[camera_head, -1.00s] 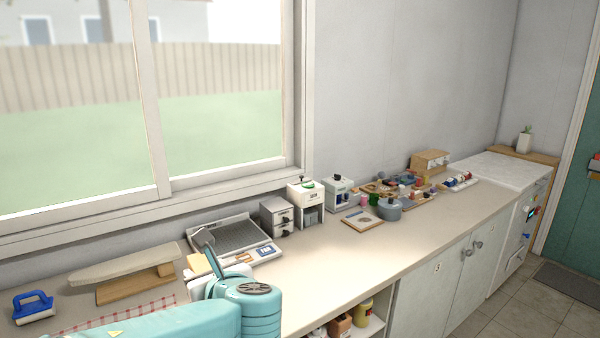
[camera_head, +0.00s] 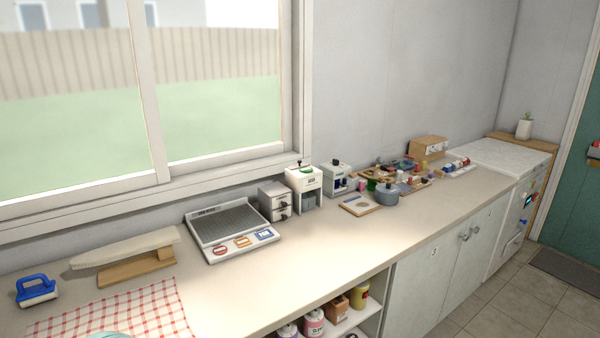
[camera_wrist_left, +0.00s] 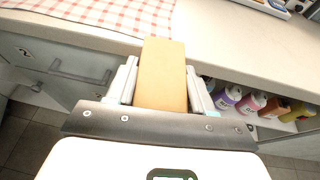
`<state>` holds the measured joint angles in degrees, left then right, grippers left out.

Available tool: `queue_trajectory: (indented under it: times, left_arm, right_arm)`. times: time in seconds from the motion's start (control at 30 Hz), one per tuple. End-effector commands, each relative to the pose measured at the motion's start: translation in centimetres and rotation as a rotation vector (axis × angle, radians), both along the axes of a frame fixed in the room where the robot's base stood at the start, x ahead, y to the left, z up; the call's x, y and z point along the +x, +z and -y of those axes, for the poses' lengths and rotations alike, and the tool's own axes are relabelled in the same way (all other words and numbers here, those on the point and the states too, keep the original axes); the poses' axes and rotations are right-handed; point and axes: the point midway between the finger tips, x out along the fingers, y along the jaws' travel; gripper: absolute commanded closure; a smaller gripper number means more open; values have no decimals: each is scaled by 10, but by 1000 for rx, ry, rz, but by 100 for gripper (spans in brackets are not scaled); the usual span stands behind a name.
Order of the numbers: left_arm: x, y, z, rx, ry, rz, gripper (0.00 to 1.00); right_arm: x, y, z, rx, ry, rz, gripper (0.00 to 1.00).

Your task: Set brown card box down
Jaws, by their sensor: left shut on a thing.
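The brown card box (camera_wrist_left: 163,70) shows in the left wrist view as a tan block between the fingers of my left gripper (camera_wrist_left: 161,82). The gripper is shut on it, with one finger against each side. The box is in front of the counter's front edge in that view; its height relative to the countertop is hard to judge. The head view shows neither the held box nor the gripper, only a sliver of my teal arm at the bottom. The countertop (camera_head: 300,250) is pale beige. My right gripper is in neither view.
A red-checked cloth (camera_head: 130,310) lies on the counter near an ironing board (camera_head: 125,250) and blue-handled iron (camera_head: 36,291). A grey tray scale (camera_head: 232,235) stands behind. Bare counter lies right of the cloth. An open shelf below holds bottles (camera_wrist_left: 250,104) and a small brown box (camera_head: 335,307).

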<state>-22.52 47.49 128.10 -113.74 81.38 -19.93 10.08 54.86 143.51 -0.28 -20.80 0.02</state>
Motion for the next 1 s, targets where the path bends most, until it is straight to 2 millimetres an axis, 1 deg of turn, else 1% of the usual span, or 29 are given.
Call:
queue_trajectory:
  times: [0.03, 0.1, 0.17, 0.2, 0.3, 0.4, 1.0]
  left_arm:
    - [-14, -16, -4, 5, 22, -8, 83]
    - [-30, -27, -10, 4, 62, -3, 83]
    - [-42, -29, -15, 0, 105, 3, 83]
    - [-46, -26, -18, -1, 134, 7, 83]
    - [-46, -20, -20, -5, 183, 11, 83]
    - [-46, -19, -21, -3, 207, 7, 83]
    - [-46, -19, -21, -4, 213, 6, 83]
  right_arm:
    - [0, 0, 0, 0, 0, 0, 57]
    - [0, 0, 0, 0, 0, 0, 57]
    - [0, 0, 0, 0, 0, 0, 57]
    - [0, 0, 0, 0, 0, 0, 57]
    - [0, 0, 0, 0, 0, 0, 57]
    - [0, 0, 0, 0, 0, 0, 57]
    - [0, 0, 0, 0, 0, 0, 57]
